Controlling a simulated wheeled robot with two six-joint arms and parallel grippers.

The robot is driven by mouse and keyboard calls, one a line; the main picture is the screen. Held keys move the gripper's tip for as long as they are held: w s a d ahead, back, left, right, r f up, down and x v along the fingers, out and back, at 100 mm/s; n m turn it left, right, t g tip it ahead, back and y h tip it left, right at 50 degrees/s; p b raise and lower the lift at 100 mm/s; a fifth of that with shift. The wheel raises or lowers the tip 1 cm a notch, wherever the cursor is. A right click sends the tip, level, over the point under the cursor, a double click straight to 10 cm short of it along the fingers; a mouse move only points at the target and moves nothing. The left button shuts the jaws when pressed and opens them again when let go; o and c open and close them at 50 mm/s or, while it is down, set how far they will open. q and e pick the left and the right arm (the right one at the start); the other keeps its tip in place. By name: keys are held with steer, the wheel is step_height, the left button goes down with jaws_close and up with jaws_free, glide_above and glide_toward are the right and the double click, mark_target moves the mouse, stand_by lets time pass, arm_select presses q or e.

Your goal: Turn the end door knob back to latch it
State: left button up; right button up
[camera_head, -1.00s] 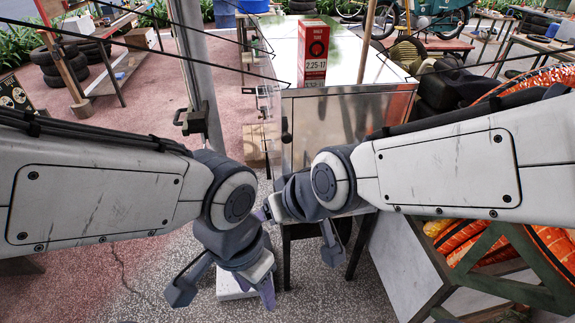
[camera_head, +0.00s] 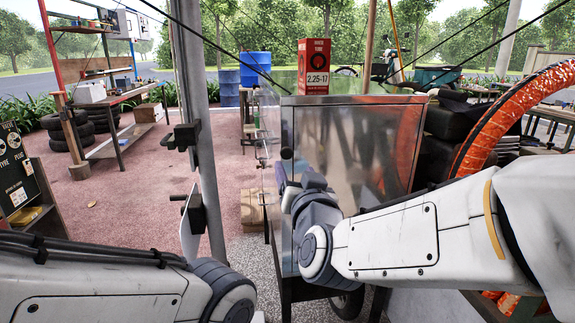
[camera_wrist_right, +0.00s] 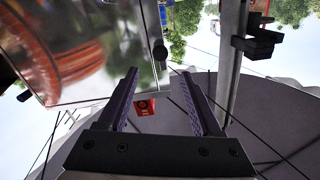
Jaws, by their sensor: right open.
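The compressor cart is a shiny steel box (camera_head: 350,150) in the middle of the head view. A small dark knob (camera_head: 287,153) shows at its left front edge. In the right wrist view the knob (camera_wrist_right: 160,51) stands just beyond my fingertips, roughly between them and apart from them. My right gripper (camera_head: 303,182) is just below the knob in the head view. The right wrist view shows its fingers (camera_wrist_right: 160,73) open with nothing between them. I cannot tell whether the knob is turned to latch. My left gripper is outside the frame.
A red box (camera_head: 315,66) stands on the cart top. A grey post (camera_head: 199,130) with dark brackets rises left of the cart. An orange hose coil (camera_head: 500,110) is at right. The reddish ground (camera_head: 120,195) at left is mostly free.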

mark_target(287, 154)
steer(key=w, duration=0.3)
steer(key=w+a, duration=0.1)
steer(key=w, duration=0.4)
steer(key=shift+w+a, duration=0.2)
steer(key=shift+w, duration=0.2)
jaws_close()
